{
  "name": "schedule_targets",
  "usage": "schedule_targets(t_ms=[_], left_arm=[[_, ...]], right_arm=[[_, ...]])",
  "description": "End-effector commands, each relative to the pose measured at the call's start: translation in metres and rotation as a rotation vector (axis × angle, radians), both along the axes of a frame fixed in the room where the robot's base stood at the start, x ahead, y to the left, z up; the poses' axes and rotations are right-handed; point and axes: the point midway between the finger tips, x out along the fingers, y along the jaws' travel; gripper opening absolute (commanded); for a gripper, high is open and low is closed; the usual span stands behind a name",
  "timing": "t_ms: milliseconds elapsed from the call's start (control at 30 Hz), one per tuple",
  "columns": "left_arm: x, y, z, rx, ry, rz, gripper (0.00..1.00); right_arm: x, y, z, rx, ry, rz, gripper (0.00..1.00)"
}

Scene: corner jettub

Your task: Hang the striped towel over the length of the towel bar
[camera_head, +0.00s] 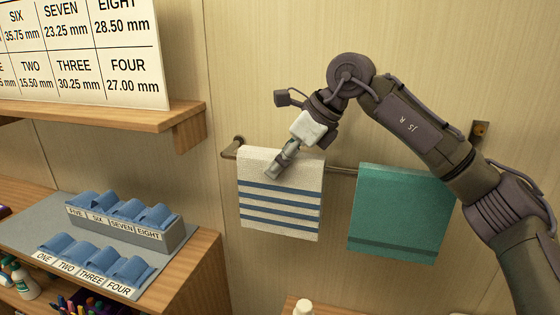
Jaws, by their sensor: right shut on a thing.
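The striped towel (279,205), cream with blue stripes, hangs on the left part of the towel bar (341,171), near its left end bracket. Its upper edge lies at the bar and its striped front hangs down flat. My right gripper (278,170) is at the upper middle of the towel, shut on it, with the arm coming in from the right. The fingertips are small and partly hard to make out. A teal towel (400,212) hangs on the right part of the same bar, with a short gap between the two. My left gripper is not in view.
A wooden shelf (110,112) with a number chart (85,50) juts out at upper left. Below it, a wooden cabinet (207,262) carries a grey rack (172,238) of labelled blue items. A white bottle top (302,307) shows at the bottom. The wall above the bar is clear.

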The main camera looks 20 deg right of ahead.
Motion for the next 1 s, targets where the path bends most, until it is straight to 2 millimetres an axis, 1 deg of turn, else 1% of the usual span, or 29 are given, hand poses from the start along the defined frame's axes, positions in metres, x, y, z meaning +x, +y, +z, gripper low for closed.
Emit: schedule_targets(t_ms=[33, 100, 200, 467, 567, 667, 1000], left_arm=[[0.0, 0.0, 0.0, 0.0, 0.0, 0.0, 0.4], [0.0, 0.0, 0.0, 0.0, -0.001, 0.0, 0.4], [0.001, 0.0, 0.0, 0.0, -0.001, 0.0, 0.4], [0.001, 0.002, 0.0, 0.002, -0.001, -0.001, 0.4], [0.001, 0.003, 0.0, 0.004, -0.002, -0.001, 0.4], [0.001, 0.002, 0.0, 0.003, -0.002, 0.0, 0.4], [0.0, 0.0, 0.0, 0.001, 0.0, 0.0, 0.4]], right_arm=[[0.0, 0.0, 0.0, 0.001, -0.001, 0.0, 0.48], [0.0, 0.0, 0.0, 0.001, -0.001, 0.0, 0.59], [0.0, 0.0, 0.0, 0.001, -0.001, 0.0, 0.74], [0.0, 0.0, 0.0, -0.001, 0.001, 0.0, 0.74], [-0.001, -0.002, 0.003, 0.0, -0.001, -0.001, 0.74], [-0.003, -0.006, 0.011, 0.0, -0.002, -0.001, 0.74], [-0.019, -0.03, 0.053, 0.0, -0.001, -0.001, 0.74]])
